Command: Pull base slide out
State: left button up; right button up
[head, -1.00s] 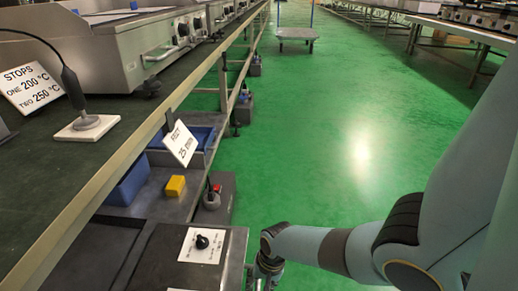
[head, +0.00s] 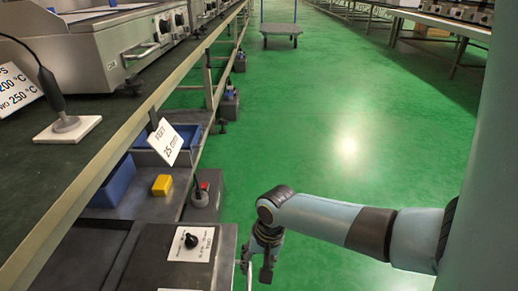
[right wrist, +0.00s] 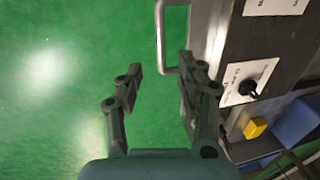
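The base slide (head: 140,255) is a dark unit with a white knob label at the lower left of the head view. A pale metal loop handle (right wrist: 160,40) sticks out from that front. My right gripper (head: 267,275) hangs beside the slide's front in the head view. In the right wrist view its two fingers (right wrist: 163,70) are apart, with the handle bar ahead of the gap between them. I cannot tell whether they touch it. My left gripper is not in view.
A yellow block (head: 162,185) and blue bins (head: 113,185) sit behind the slide, below the workbench (head: 150,100). A "FEET 25 mm" sign (head: 165,142) hangs at the bench edge. The green floor (head: 350,120) to the right is clear, with a trolley (head: 281,30) far back.

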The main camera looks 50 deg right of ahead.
jog(key=shift+s+d+r, duration=0.1)
jog(key=shift+s+r, duration=0.05)
jog(key=shift+r, duration=0.55)
jog(key=shift+s+d+r, duration=0.1)
jog(key=shift+r, duration=0.55)
